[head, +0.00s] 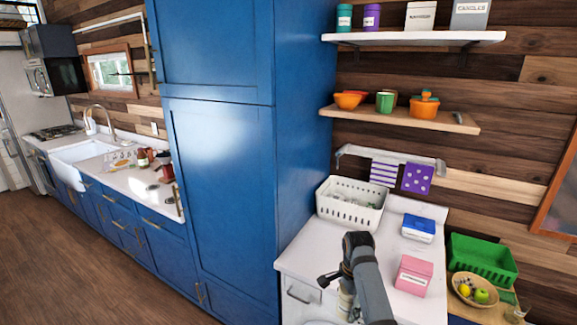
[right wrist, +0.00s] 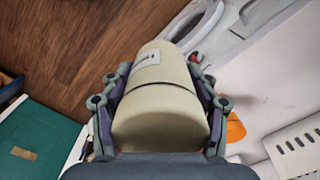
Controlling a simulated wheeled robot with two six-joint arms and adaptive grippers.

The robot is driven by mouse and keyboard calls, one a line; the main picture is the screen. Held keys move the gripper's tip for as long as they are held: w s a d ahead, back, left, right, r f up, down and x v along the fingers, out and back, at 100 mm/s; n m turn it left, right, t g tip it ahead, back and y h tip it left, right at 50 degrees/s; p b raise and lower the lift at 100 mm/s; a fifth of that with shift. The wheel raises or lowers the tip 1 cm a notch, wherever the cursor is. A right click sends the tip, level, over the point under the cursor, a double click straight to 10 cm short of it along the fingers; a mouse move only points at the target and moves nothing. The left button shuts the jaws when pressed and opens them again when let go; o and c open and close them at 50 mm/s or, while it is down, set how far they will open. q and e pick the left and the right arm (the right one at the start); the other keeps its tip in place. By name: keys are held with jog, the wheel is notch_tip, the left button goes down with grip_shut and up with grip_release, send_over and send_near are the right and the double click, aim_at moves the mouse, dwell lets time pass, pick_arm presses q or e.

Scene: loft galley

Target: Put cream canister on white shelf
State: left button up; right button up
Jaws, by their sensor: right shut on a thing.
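The cream canister (right wrist: 160,110), with a small white label, fills the middle of the right wrist view. My right gripper (right wrist: 158,88) is shut on it, with a finger on each side. In the head view a small part of the cream canister (head: 345,303) shows below the gripper, above the counter's front; my arm hides much of it. The white shelf (head: 415,38) is high on the wood wall at upper right. It bears a teal canister (head: 344,18), a purple canister (head: 371,17), a white box (head: 420,15) and a grey box (head: 470,14). My left gripper is not in view.
A wooden shelf (head: 455,123) with bowls, a mug and a pot is below the white shelf. A tall blue cabinet (head: 225,150) stands left. The white counter (head: 395,220) holds a white basket (head: 350,218), a blue box (head: 418,229) and a pink box (head: 413,277).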

aim_at(345, 312)
notch_tip(345, 312, down, 11)
jog(key=b, duration=0.9)
jog(key=shift+w, duration=0.45)
jog(key=shift+s+r, duration=0.2)
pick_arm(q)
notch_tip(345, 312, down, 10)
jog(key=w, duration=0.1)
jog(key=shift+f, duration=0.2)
